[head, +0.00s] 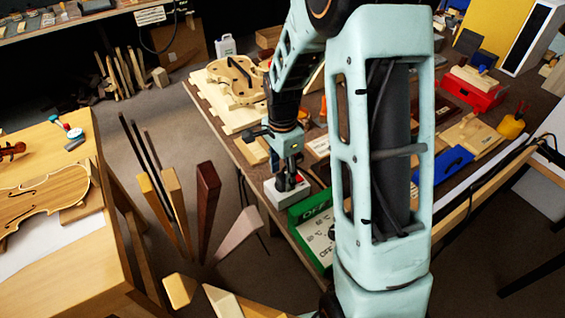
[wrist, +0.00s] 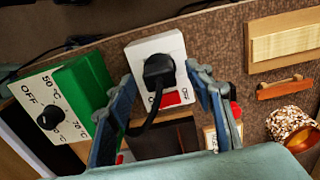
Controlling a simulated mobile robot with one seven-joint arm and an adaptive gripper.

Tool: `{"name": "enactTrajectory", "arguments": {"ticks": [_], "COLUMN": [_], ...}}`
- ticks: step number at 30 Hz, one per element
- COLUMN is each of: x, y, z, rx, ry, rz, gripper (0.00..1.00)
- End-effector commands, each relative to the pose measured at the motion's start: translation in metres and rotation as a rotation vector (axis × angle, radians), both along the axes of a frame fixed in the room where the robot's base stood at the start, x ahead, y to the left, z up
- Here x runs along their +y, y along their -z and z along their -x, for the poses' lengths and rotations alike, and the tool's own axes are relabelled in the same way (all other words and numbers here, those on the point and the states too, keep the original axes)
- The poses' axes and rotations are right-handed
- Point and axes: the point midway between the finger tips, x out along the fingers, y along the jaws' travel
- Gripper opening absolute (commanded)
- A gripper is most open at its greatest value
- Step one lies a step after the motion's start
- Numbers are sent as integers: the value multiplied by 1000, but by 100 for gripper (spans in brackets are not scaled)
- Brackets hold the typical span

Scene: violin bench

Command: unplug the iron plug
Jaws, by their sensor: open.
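The black iron plug (wrist: 159,70) sits in a white socket box (wrist: 153,47) with a red switch. Its black cord (wrist: 147,121) curves down toward my wrist. My gripper (wrist: 162,75) is open, with one blue finger on each side of the plug in the wrist view. Gaps show between both fingers and the plug. In the head view, my gripper (head: 290,182) points down over the white socket box (head: 287,196) at the bench's near edge. There the plug is hard to tell from the dark fingers.
A green control box (wrist: 88,82) with a black dial and temperature marks stands left of the socket. It also shows in the head view (head: 297,209). A wooden block (wrist: 285,40), a small brown piece (wrist: 284,88) and a speckled round object (wrist: 292,124) lie to the right.

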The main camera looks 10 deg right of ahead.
Motion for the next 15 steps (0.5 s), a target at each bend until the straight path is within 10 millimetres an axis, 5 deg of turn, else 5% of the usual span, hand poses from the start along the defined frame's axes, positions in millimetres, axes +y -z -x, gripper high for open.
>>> {"name": "enactTrajectory", "arguments": {"ticks": [15], "x": [0], "y": [14], "z": [0], "rx": [-1], "ry": [1], "rz": [0], "gripper": [43]}}
